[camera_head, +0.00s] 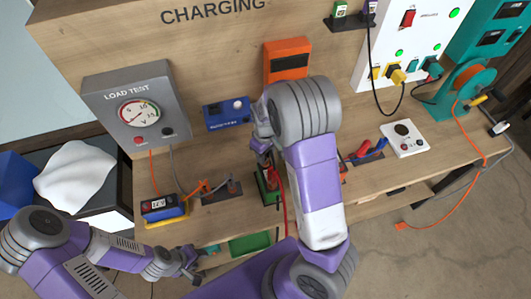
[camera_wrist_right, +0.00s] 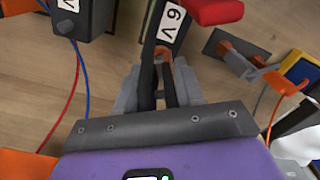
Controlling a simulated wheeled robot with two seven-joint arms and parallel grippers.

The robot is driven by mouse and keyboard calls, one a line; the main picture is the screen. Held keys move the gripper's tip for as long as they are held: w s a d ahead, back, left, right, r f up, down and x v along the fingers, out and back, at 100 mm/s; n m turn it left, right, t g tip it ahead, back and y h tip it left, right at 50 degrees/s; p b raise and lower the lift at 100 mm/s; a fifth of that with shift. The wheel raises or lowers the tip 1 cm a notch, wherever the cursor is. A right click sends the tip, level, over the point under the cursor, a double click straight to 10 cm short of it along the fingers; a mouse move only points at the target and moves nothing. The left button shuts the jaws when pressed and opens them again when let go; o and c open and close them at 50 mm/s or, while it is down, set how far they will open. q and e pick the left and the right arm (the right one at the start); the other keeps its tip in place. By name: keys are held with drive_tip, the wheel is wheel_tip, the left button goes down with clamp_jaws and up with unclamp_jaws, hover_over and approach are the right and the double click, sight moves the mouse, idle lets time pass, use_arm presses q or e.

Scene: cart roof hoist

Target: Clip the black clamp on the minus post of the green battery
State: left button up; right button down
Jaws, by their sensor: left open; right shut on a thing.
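The green battery (camera_head: 268,188) stands on the bench below my right arm, partly hidden by it. In the right wrist view its white 6 V label (camera_wrist_right: 173,22) shows just beyond the fingers. My right gripper (camera_wrist_right: 160,88), also in the head view (camera_head: 262,148), is shut on the black clamp (camera_wrist_right: 147,92). The clamp's dark handles lie between the grey fingers, its tip close to the battery top. I cannot tell whether it touches the minus post. A red clamp handle (camera_wrist_right: 215,10) is beside it. My left gripper (camera_head: 190,265) is open and empty near the bench's front edge.
The load tester (camera_head: 138,110) and a blue box (camera_head: 227,114) stand behind. A red cable (camera_head: 284,195) hangs by the battery. A white device (camera_head: 404,139) is farther right.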

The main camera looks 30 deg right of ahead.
drive_tip(key=shift+f+b, duration=0.3)
drive_tip(key=shift+f, duration=0.2)
drive_tip(key=c, duration=0.6)
unclamp_jaws()
wheel_tip(320, 180, up, 6)
drive_tip(key=shift+r, duration=0.8)
drive_tip(key=shift+p, duration=0.3)
